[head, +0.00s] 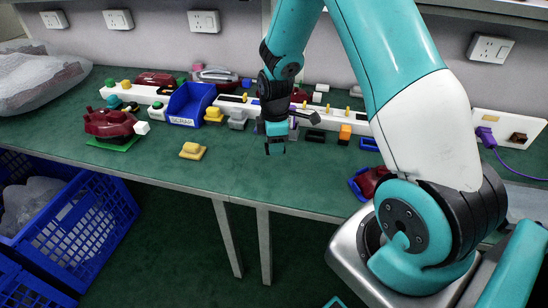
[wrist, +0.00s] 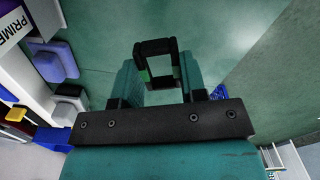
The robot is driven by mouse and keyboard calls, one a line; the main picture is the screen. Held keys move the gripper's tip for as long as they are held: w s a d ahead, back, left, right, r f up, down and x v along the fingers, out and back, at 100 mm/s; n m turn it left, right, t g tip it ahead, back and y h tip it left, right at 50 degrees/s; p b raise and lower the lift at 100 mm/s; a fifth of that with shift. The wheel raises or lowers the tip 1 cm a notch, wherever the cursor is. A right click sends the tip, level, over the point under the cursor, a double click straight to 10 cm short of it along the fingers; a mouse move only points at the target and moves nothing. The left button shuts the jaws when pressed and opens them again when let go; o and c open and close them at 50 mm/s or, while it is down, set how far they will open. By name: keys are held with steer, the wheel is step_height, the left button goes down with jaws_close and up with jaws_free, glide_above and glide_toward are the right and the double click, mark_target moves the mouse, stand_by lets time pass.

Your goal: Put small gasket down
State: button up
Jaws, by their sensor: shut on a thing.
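The small gasket (wrist: 155,46) looks like a black, squarish ring in the wrist view. My gripper (wrist: 161,76) is shut on it, with the teal fingers on either side and the ring standing out beyond their tips. In the head view my gripper (head: 275,143) points down above the green bench top, right of the middle of the bench. The gasket is small and dark there, and its edges are hard to tell from the fingertips. It seems held a little above the surface, but the exact gap cannot be told.
The green bench top (head: 240,170) is clear around and in front of my gripper. A yellow block (head: 193,151) lies to the left. A blue SCRAP bin (head: 190,104) stands behind it. Small coloured parts line the back, including an orange block (head: 345,132).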

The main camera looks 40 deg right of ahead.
mark_target(275, 165)
steer(key=shift+f, duration=2.65)
steer(key=shift+f, duration=0.2)
steer(key=o, duration=1)
steer(key=s+a+r, duration=0.1)
steer(key=a+r, duration=0.2)
steer(key=r, duration=0.5)
steer(key=s+a+r, duration=0.1)
steer(key=a+r, duration=0.1)
steer(key=r, duration=0.7)
steer(key=s+a+r+m+y, duration=0.2)
steer(key=s+a+r, duration=0.3)
steer(key=s+a, duration=0.3)
steer(key=s+a+r+m+y, duration=0.2)
steer(key=s+a+r, duration=0.4)
steer(key=s+a, duration=0.3)
steer(key=s+m, duration=0.1)
steer(key=s, duration=0.2)
steer(key=shift+s+a+r, duration=0.25)
